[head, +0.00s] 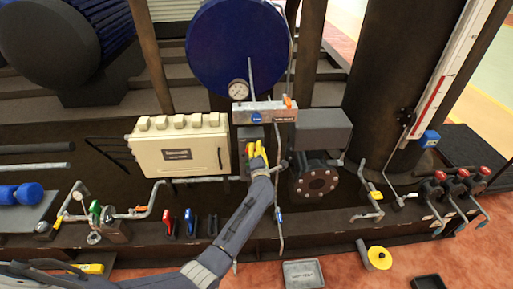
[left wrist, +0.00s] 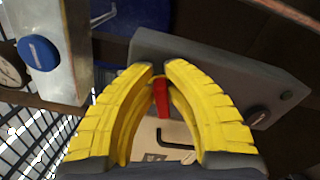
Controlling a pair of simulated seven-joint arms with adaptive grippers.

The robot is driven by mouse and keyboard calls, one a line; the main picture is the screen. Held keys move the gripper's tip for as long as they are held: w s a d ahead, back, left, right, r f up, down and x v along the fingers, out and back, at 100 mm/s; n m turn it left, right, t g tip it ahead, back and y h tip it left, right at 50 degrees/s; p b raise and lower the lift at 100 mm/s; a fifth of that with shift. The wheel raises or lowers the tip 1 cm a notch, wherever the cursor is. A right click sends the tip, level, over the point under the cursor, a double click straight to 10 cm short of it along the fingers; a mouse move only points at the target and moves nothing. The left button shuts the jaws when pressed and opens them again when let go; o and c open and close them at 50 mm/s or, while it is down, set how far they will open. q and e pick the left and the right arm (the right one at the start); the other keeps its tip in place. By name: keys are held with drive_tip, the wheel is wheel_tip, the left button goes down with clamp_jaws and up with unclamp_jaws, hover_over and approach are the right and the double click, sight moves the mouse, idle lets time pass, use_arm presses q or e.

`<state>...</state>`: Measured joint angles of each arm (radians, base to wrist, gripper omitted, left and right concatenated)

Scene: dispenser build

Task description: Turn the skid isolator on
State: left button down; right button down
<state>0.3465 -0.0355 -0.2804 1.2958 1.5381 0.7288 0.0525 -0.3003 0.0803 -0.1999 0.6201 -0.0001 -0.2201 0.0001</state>
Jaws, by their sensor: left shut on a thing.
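My left gripper (head: 257,158) has yellow fingers and is in front of the skid's middle, below the metal block with the gauge. In the left wrist view my left gripper (left wrist: 158,70) has its fingertips close together around a red handle (left wrist: 161,97), which looks like the isolator's. A beige panel (left wrist: 150,140) with a black L-shaped mark shows behind the handle. The isolator is mostly hidden by the gripper in the head view, so its switch position cannot be told. My right gripper is in neither view.
A cream enclosure (head: 180,153) is left of the gripper, and a grey box (head: 325,131) is close on its right. A metal block (head: 265,110) and round gauge (head: 238,89) are above. Red-capped valves (head: 462,175) stand far right. A grey tray (head: 303,273) lies on the floor.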

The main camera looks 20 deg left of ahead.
use_arm(q)
drive_tip(key=shift+d+f+m, duration=0.1)
drive_tip(key=shift+f+m, duration=0.1)
drive_tip(key=shift+m, duration=0.75)
drive_tip(key=shift+f+m, duration=0.2)
drive_tip(key=shift+m, duration=0.75)
drive_tip(key=c, duration=1.4)
unclamp_jaws()
drive_tip(key=v, duration=1.2)
